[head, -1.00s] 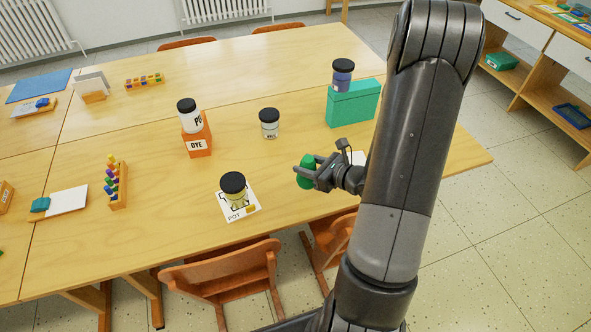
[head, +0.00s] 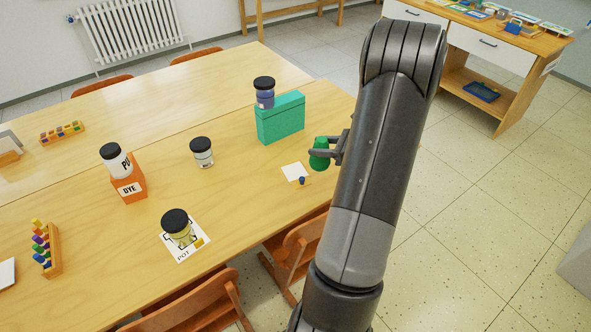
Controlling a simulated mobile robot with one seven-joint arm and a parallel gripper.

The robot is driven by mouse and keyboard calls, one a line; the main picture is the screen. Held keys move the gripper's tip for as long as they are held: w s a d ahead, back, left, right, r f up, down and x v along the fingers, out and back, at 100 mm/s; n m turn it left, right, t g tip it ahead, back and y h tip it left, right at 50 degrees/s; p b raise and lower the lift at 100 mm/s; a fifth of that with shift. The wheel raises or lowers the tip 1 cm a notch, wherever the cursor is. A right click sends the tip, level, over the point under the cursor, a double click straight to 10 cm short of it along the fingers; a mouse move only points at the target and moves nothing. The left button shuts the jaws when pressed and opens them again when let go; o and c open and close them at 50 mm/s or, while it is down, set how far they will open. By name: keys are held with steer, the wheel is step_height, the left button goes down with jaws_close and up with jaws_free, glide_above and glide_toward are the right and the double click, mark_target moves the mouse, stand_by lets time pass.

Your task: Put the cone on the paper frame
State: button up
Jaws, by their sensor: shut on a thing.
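My gripper (head: 322,153) is shut on a green object (head: 319,160) with a rounded outline, which I take to be the cone. Its exact shape is partly hidden by the fingers. It is held above the table's right part, near the green box. A small plain white sheet (head: 292,170) lies on the table just below and left of the gripper. A white card with a black outline and the word POT (head: 183,256) lies farther left, with a dark-lidded yellowish jar (head: 178,228) on it. I cannot tell for sure which of the two is the paper frame.
A small blue piece (head: 302,180) is at the white sheet's lower corner. A teal-green box (head: 281,118) carries a dark-lidded jar (head: 264,92). An orange DYE box (head: 130,187) and a clear jar (head: 202,153) stand left. Chairs line the near edge.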

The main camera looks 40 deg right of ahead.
steer(key=d, duration=0.3)
glide_above(297, 174)
step_height(297, 174, down, 7)
steer(key=shift+f, duration=1.95)
steer(key=shift+f, duration=0.2)
steer(key=o, duration=1.1)
steer(key=shift+c, duration=0.2)
